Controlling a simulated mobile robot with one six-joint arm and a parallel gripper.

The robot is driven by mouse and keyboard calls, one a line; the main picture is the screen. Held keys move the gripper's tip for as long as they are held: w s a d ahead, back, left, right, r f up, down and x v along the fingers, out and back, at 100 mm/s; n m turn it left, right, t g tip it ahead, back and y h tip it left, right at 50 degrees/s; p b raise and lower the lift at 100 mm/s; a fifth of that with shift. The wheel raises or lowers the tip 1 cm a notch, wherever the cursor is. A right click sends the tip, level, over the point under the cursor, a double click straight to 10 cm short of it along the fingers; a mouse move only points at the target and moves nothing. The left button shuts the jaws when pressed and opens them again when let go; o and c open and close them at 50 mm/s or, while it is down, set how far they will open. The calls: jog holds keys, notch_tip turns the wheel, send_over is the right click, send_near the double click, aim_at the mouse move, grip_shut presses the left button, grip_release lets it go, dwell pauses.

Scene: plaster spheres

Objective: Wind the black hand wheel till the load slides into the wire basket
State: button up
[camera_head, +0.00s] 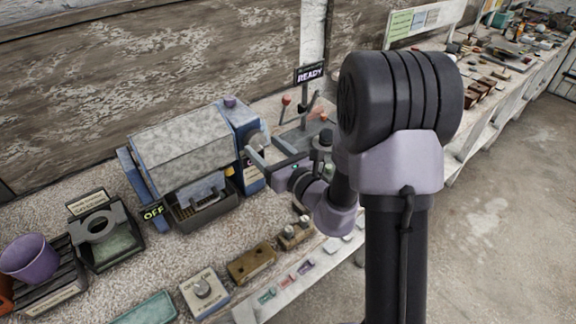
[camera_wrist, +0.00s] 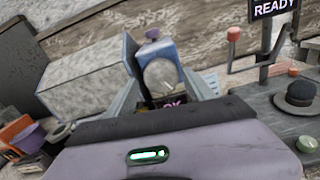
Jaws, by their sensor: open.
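My gripper (camera_head: 258,158) is open at the right end of a blue-framed machine (camera_head: 240,120). In the wrist view its two fingers (camera_wrist: 163,95) stand either side of a pale round disc (camera_wrist: 160,77) on the blue post; I cannot tell whether they touch it. The disc also shows in the head view (camera_head: 256,140), partly behind the gripper. A black domed knob with a wide brim (camera_wrist: 298,97) sits on a dark plate at right; I cannot tell whether it is the hand wheel. A dark open tray (camera_head: 208,218) lies under the machine's speckled grey body. No clear wire basket or load shows.

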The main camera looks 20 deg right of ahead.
jog(key=p+v, duration=1.2)
jog(key=v, duration=0.2)
jog(key=shift+d, duration=0.1)
